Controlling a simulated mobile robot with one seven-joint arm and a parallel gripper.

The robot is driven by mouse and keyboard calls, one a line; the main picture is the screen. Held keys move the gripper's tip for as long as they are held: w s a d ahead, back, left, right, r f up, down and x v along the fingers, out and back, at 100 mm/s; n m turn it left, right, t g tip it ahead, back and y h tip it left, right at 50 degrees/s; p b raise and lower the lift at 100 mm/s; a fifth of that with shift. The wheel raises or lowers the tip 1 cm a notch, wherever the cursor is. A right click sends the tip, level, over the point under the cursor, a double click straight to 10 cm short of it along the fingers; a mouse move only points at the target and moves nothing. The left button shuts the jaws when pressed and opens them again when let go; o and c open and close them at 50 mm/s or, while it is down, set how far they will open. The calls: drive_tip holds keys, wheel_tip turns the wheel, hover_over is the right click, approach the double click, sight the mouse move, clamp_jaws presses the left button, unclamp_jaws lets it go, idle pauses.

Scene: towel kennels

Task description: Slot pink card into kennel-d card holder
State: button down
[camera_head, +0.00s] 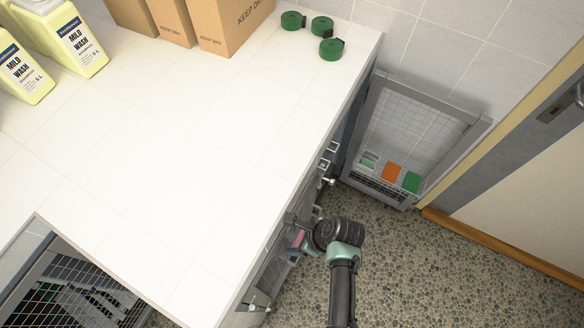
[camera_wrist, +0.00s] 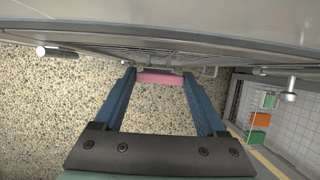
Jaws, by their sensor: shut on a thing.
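My gripper (camera_head: 300,232) is beside the front of the white counter, close to the kennel fronts below its edge. In the wrist view its two blue fingers (camera_wrist: 160,84) are shut on the pink card (camera_wrist: 160,77), which spans the gap between the fingertips. The pink card (camera_head: 297,239) is partly hidden by my gripper in the head view. The card is close to a grey kennel front with a wire grille (camera_wrist: 150,50). Small metal card holders or latches (camera_head: 326,158) show along the kennel fronts. I cannot tell which one belongs to kennel-d.
Handles jut from the kennel fronts. The counter (camera_head: 180,180) holds bottles, boxes and green rolls. The pebbled floor (camera_head: 440,270) is clear.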

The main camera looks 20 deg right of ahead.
sight(299, 243)
drive_tip(key=shift+f+b, duration=2.15)
drive_tip(key=shift+b, duration=0.3)
drive_tip(key=shift+f+b, duration=0.55)
drive_tip(key=shift+f, duration=0.45)
drive_tip(key=shift+f, duration=0.1)
drive_tip(key=shift+p, duration=0.7)
drive_tip(key=shift+f+b, duration=2.1)
drive_tip(key=shift+f, duration=0.65)
unclamp_jaws()
drive_tip(key=p+v, duration=0.2)
drive_tip(key=v, duration=1.1)
